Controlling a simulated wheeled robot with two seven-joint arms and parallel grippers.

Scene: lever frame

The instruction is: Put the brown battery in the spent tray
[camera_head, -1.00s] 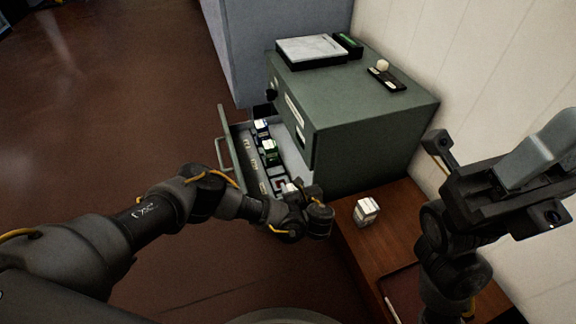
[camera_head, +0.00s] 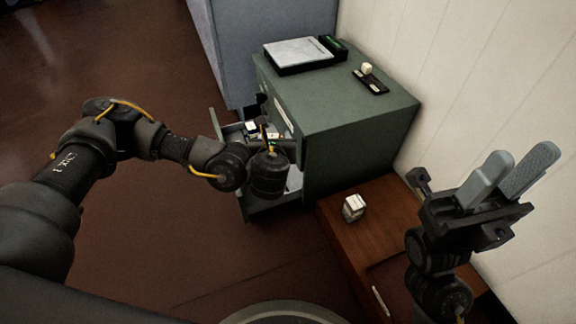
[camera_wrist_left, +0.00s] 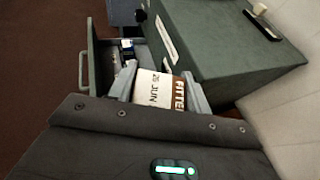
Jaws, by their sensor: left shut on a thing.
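My left gripper (camera_wrist_left: 160,88) is shut on a battery (camera_wrist_left: 165,90) with a brown and white dated label. In the head view, my left gripper (camera_head: 271,136) is over the open drawer (camera_head: 226,133) of the green cabinet, and my wrist hides much of it and most of the battery. Other small batteries stand in the drawer. My right gripper (camera_head: 518,165) is open and empty at the right, with its fingers apart. I cannot tell which thing is the spent tray; a dark-rimmed tray-like area (camera_head: 385,275) lies on the low brown table, partly behind my right arm.
The green cabinet (camera_head: 350,120) carries a white-topped black tray (camera_head: 300,52), a dark green box (camera_head: 333,46) and a black plate with a pale knob (camera_head: 369,77). A small white box (camera_head: 353,207) stands on the brown table (camera_head: 345,235). A wall is close on the right.

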